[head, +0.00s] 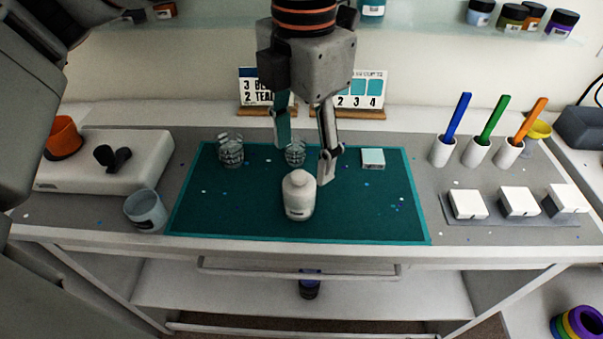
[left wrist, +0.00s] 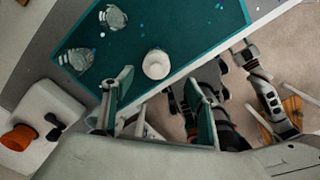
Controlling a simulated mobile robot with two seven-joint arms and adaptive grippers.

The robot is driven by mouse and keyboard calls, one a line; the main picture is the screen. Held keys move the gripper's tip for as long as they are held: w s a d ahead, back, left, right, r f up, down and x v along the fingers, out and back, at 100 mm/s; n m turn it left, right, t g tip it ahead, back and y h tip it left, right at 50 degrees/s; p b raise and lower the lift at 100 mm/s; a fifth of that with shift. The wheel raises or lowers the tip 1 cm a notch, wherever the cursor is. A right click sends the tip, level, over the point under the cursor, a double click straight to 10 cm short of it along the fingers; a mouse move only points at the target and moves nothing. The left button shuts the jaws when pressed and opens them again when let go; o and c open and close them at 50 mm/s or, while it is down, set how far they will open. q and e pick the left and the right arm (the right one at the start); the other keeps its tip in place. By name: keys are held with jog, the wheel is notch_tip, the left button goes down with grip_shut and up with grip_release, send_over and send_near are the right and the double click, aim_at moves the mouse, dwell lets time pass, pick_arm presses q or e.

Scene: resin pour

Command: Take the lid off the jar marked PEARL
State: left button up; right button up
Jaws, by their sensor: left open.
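A white, bottle-shaped jar (head: 298,198) with a rounded white lid (head: 298,178) stands upright near the front of the teal mat (head: 240,222). Its marking is too small to read. In the left wrist view the jar (left wrist: 156,65) is seen from above, just beyond the fingertips. My left gripper (head: 304,162) is open and empty, fingers pointing down, above and behind the jar in the head view. It does not appear to touch the jar. In the left wrist view its two fingers (left wrist: 160,82) are spread apart.
Two clear ribbed glasses (head: 231,150) (head: 295,153) and a small pale block (head: 373,158) are on the mat. A grey cup (head: 146,210) stands left, by a white device (head: 100,172). Coloured-handled tools in cups (head: 476,152) and white boxes (head: 519,202) are right. The mat's right front is clear.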

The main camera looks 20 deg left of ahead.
aim_at(300, 174)
pick_arm(q)
jog(key=f, duration=0.5)
jog(key=shift+w+a+f+b, duration=0.15)
jog(key=shift+a+f+b, duration=0.15)
jog(key=shift+f, duration=0.05)
jog(key=c, duration=0.8)
